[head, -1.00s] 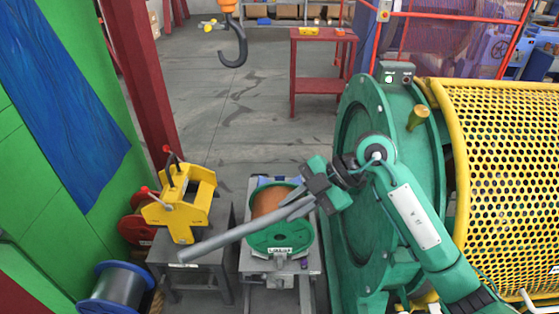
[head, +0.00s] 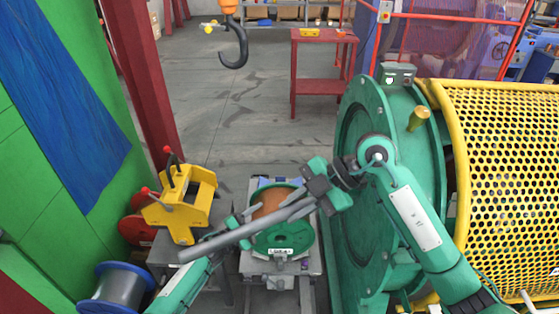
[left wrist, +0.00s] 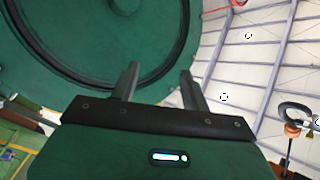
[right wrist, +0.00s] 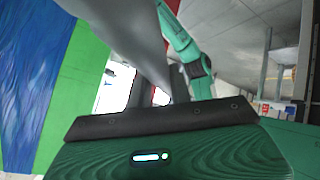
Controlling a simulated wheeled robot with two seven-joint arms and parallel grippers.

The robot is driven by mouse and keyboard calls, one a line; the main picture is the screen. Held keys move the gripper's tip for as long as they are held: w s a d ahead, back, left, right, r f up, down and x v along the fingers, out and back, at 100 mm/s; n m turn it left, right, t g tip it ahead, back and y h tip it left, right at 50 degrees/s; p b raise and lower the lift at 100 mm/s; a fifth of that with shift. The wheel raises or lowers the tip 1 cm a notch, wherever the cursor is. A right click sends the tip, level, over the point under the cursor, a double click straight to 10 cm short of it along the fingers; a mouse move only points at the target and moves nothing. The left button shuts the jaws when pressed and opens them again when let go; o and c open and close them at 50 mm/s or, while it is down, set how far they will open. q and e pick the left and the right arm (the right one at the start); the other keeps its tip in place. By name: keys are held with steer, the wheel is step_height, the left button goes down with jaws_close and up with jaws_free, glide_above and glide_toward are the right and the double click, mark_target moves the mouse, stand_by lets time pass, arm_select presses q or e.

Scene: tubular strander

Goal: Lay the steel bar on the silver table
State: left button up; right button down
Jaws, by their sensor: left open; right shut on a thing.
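The steel bar (head: 225,240) is a long grey rod, held sloping down to the left in the head view. My right gripper (head: 318,186) is shut on its right end. The bar also shows large and close in the right wrist view (right wrist: 125,35). My left gripper (head: 240,222) is near the middle of the bar, partly hidden behind it; its fingers are open and empty in the left wrist view (left wrist: 160,85). A silver table (head: 254,266) stands below the bar's right half, with a green-rimmed copper spool (head: 284,241) on it.
A darker grey table (head: 160,245) with a yellow fixture (head: 185,215) stands at left. A blue-flanged spool (head: 118,287) is at lower left. The large green wheel (head: 350,190) and yellow mesh guard (head: 510,170) close off the right. A hook (head: 234,50) hangs over open floor.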

arm_select(q)
steer(key=d+r+m+g+h, duration=0.2)
steer(key=d+r+m+g, duration=0.3)
steer(key=r, duration=0.4)
steer(key=d+r+m+g+h, duration=0.25)
steer(key=r+m+g, duration=0.35)
steer(key=r, duration=0.4)
step_height(320, 180, up, 20)
steer(key=f+m+y, duration=0.1)
steer(key=m+y, duration=1.7)
steer(key=y, duration=0.2)
glide_above(279, 212)
steer(key=shift+g, duration=0.3)
step_height(279, 212, down, 11)
steer(key=shift+s+r, duration=0.1)
steer(key=shift+r, duration=0.1)
steer(key=shift+c, duration=0.3)
jaws_close()
steer(key=shift+o, duration=0.3)
jaws_free()
